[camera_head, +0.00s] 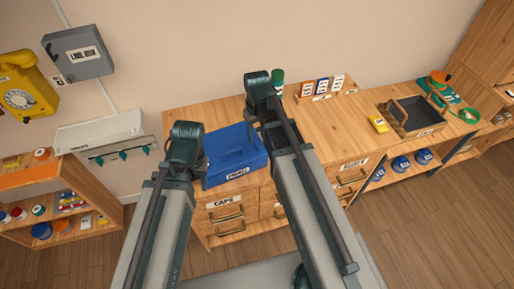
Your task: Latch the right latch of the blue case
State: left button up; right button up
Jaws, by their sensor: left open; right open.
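The blue case (232,157) sits on the wooden cabinet's top between my two arms. It looks closed, with a handle on its lid and a white label on its front. Its right end is partly covered by my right arm, and my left arm stands close by its left end. The latches are too small or hidden, so I cannot tell how the right latch stands. The fingers of both grippers are hidden behind my own arm links, so I cannot see whether either touches the case.
The cabinet top (316,127) has free room right of my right arm. Behind are a green-capped item (278,77) and a small card rack (323,88). A dark tray (413,116) and yellow box (378,124) stand right. A yellow phone (22,93) and grey box (78,54) hang left.

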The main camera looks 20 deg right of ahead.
aim_at(257, 144)
notch_tip(257, 144, down, 5)
jog(key=b, duration=0.3)
jog(key=shift+r, duration=0.2)
jog(key=shift+r, duration=0.1)
grip_shut()
